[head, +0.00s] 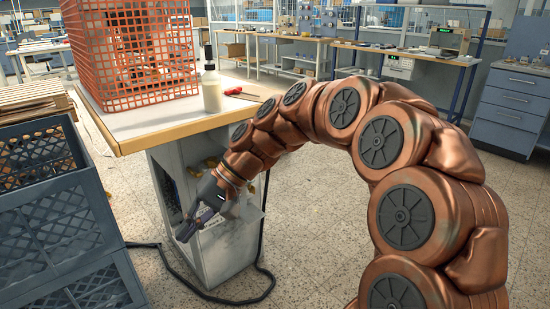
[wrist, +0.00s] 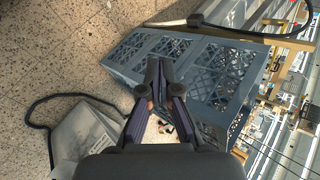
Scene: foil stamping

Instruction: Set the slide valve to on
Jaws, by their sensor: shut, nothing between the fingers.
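I cannot make out the slide valve in either view; my arm and gripper cover part of the grey cabinet (head: 232,255) under the table. Small yellow parts (head: 211,162) show on the cabinet's upper part, too small to identify. My gripper (head: 184,232) points down and left in front of the cabinet's lower left side. It is shut and empty; in the wrist view its fingertips (wrist: 159,64) are together, pointing toward the crates. A pale grey box-like part (wrist: 92,140), seemingly the cabinet, shows at the lower left of the wrist view.
Stacked grey-blue crates (head: 60,228) stand left of my gripper and show in the wrist view (wrist: 125,62). A black cable (head: 215,297) lies on the floor. The table (head: 165,122) carries an orange mesh cage (head: 135,50), bottle (head: 211,90) and red-handled tool (head: 234,91).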

